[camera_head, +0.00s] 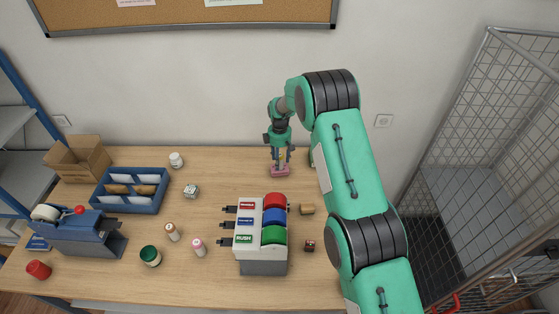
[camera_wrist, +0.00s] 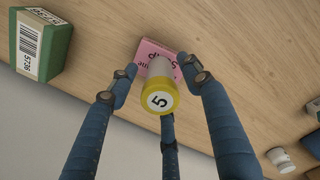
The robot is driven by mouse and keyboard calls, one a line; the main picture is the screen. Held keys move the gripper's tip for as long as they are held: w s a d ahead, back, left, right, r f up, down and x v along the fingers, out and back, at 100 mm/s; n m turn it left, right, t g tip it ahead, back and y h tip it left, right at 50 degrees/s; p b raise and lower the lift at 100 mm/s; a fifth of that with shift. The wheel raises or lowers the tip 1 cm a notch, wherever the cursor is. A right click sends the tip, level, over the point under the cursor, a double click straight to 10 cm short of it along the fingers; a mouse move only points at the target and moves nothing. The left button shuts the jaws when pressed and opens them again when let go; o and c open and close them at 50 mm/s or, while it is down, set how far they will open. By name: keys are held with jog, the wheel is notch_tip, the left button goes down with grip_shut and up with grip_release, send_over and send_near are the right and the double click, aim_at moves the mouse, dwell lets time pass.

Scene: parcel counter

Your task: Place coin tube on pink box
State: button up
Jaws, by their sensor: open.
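The coin tube (camera_wrist: 160,90), with a yellow cap marked 5 and a pale body, stands end-on to the wrist camera over the pink box (camera_wrist: 152,47). Its lower end overlaps the box top and it looks upright on it. In the head view the pink box (camera_head: 280,171) lies at the back of the counter, with the tube small and partly hidden by fingers above it. My gripper (camera_head: 282,158) points down there. Its three blue fingers also show in the wrist view, spread around the tube with gaps visible; it is open.
A green and white barcoded box (camera_wrist: 40,45) lies near the gripper in the wrist view. A blue tray (camera_head: 131,190) is at left. The counter left of the pink box is fairly clear.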

notch_tip(320, 180, up, 12)
jog(key=shift+r+b, duration=0.1)
jog(key=shift+b, duration=0.45)
dwell(0.3)
dwell(0.6)
